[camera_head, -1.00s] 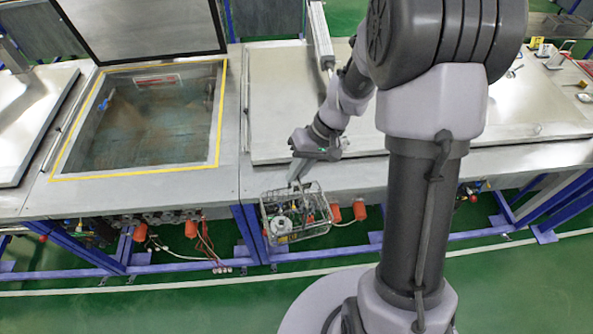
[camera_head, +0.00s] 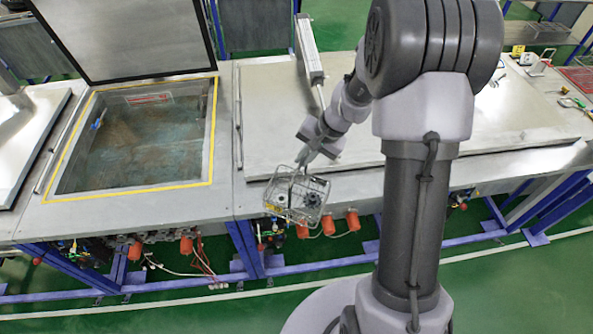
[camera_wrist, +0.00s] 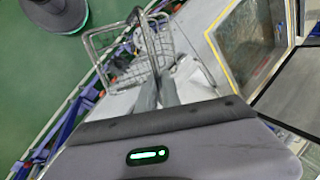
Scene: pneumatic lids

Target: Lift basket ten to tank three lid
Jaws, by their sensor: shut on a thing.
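A wire basket (camera_head: 297,197) with small parts in it hangs from my gripper (camera_head: 305,160) near the front edge of the tank bench. My gripper is shut on the basket's handle. In the wrist view the basket's wire frame (camera_wrist: 128,55) shows beyond the two grey fingers of my gripper (camera_wrist: 158,88). A closed flat metal lid (camera_head: 290,110) lies behind the basket, partly hidden by my arm. I cannot read any number on the basket or the tanks.
An open tank (camera_head: 140,145) with a yellow border lies to the left, its dark lid (camera_head: 125,40) raised. Another metal lid (camera_head: 30,130) is at far left. Small tools (camera_head: 572,103) lie on the right worktop. Orange fittings (camera_head: 187,244) and hoses hang below the bench front.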

